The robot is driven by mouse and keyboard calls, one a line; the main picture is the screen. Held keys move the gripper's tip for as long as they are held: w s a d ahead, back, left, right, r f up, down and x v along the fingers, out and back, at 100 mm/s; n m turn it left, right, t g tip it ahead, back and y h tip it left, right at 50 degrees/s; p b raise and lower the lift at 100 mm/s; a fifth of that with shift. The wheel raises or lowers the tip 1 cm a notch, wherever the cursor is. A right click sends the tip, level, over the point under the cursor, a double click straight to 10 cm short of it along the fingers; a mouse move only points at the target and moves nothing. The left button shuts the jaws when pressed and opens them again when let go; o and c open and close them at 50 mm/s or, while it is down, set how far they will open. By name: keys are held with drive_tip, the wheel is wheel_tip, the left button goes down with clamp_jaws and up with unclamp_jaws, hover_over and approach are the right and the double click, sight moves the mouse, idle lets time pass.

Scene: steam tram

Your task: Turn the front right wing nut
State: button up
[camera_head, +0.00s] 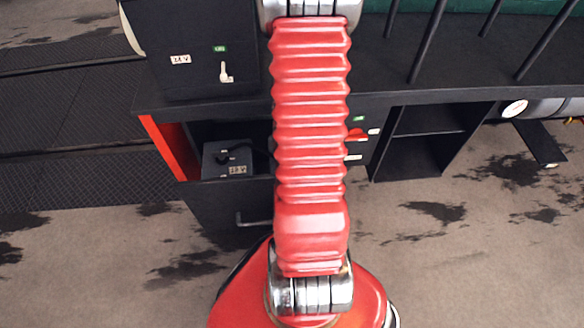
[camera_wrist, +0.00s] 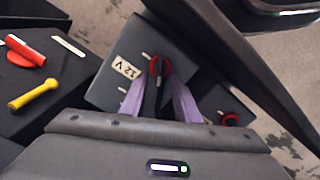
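A dark battery box (camera_wrist: 112,78) with a "12 V" label lies under my gripper in the wrist view. In the head view the box (camera_head: 215,165) sits in an open compartment. A round red part with a black piece in it (camera_wrist: 160,66), which looks like a wing nut on a terminal, is on the box. A similar red ring with a dark centre (camera_wrist: 230,118) lies further right. I cannot tell which is front right. My gripper (camera_wrist: 161,77) has its two purple fingers apart, one each side of the first red part. Whether they touch it is unclear. The head view hides the gripper.
A red-handled knob (camera_wrist: 25,50) and a yellow handle (camera_wrist: 34,94) are on a dark panel at left. In the head view, an open hatch door (camera_head: 225,208) hangs in front, with a red edge (camera_head: 168,145) at left. A switch box (camera_head: 200,60) stands above.

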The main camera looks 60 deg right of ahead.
drive_tip(key=shift+f, duration=1.9)
clamp_jaws()
drive_tip(key=shift+a, duration=0.15)
